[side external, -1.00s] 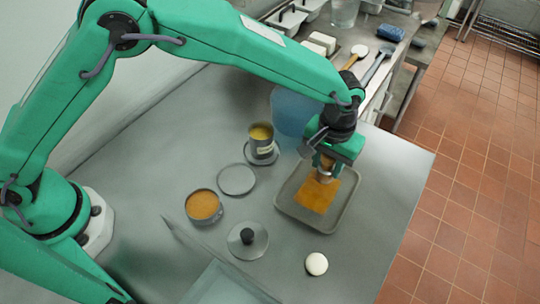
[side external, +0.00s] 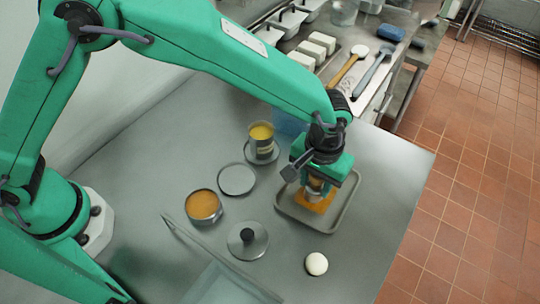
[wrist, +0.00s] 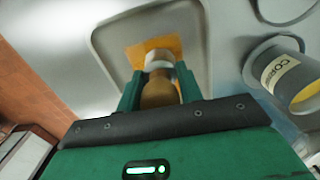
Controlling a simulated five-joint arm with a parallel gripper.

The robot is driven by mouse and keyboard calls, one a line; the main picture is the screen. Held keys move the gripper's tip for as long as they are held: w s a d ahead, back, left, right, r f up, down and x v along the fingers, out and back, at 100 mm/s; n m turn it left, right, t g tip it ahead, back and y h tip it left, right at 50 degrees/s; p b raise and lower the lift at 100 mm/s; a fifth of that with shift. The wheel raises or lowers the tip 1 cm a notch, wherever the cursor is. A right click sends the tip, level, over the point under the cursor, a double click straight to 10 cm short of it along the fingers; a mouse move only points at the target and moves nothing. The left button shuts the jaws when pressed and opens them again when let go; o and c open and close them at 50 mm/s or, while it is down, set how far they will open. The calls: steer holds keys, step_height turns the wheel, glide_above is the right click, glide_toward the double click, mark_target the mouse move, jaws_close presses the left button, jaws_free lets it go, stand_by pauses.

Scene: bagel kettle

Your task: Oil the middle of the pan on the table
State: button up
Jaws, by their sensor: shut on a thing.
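The pan (side external: 345,208) is a shallow grey rectangular tray with rounded corners, lying flat on the table. A flat orange patch (side external: 319,205) covers part of its middle and also shows in the wrist view (wrist: 138,52). My gripper (side external: 317,184) is over the pan, pointing down. In the wrist view my gripper (wrist: 160,88) is shut on a brush with a tan handle (wrist: 160,94) and a pale collar (wrist: 158,60). The brush's lower end is over the orange patch. Its tip is hidden, so I cannot tell whether it touches.
Left of the pan are a cup of yellow liquid (side external: 261,134), an orange-filled round tin (side external: 203,206), a grey disc (side external: 237,180) and a black-knobbed lid (side external: 248,241). A blue bin (side external: 288,121) stands behind.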

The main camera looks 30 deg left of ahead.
steer(key=shift+s+d, duration=0.1)
steer(key=shift+s, duration=1.85)
step_height(320, 180, up, 8)
steer(key=shift+w, duration=0.1)
steer(key=w+a+r, duration=0.2)
steer(key=a, duration=1)
steer(key=w+a+r, duration=0.3)
steer(key=a, duration=0.9)
steer(key=w+a+r, duration=0.2)
steer(key=a+r, duration=0.1)
steer(key=a, duration=1)
steer(key=shift+w+r, duration=0.25)
